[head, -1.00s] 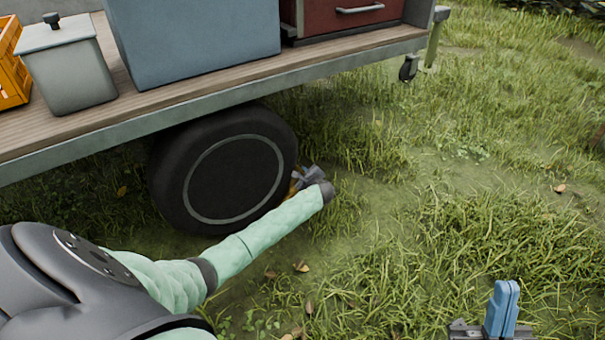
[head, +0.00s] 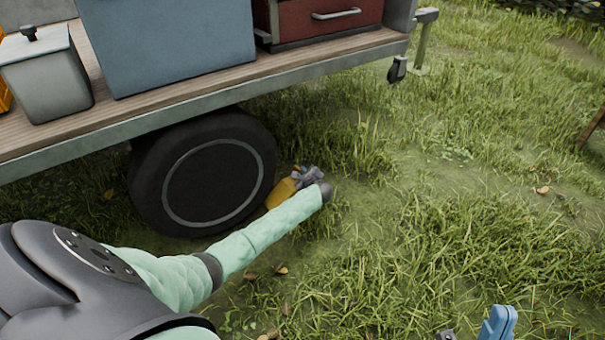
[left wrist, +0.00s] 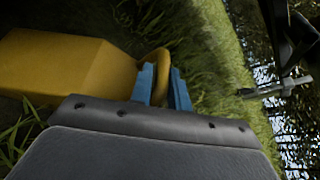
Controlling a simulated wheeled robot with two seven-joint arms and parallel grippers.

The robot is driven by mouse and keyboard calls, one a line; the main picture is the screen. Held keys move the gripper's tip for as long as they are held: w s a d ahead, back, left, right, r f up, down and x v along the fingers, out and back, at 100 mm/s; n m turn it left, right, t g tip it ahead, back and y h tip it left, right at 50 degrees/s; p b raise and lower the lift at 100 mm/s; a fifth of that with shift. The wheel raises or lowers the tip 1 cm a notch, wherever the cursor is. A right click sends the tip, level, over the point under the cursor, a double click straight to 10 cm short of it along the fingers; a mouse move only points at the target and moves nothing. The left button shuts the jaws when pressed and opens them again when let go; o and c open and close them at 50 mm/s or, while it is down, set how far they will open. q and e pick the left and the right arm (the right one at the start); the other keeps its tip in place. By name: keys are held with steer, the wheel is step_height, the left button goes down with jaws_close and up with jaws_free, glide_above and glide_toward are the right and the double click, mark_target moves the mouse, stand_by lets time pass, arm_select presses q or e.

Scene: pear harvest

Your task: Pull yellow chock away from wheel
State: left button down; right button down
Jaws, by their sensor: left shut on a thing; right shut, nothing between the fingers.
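The yellow chock (head: 281,193) is on the grass just right of the trailer's black wheel (head: 212,175). Its left end is close to the tyre, and I cannot tell if they touch. My left gripper (head: 308,176) is at the chock's right side, partly hidden by my forearm. In the left wrist view the chock (left wrist: 70,65) lies left of the blue fingers (left wrist: 164,85), which are shut on its yellow loop handle (left wrist: 162,60). My right gripper (head: 497,324) is shut and empty at the bottom edge, partly cut off.
The trailer bed (head: 180,110) overhangs the wheel and carries a blue box (head: 170,45), a grey lidded bin (head: 48,75) and a red drawer unit (head: 320,20). A trailer leg with a small castor (head: 397,68) stands at the top right. Open grass lies right of the chock.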

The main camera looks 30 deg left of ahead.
arm_select(q)
steer(key=shift+w+d, duration=0.2)
steer(key=shift+d, duration=0.05)
steer(key=c, duration=1.3)
jaws_free()
steer(key=shift+o, duration=0.2)
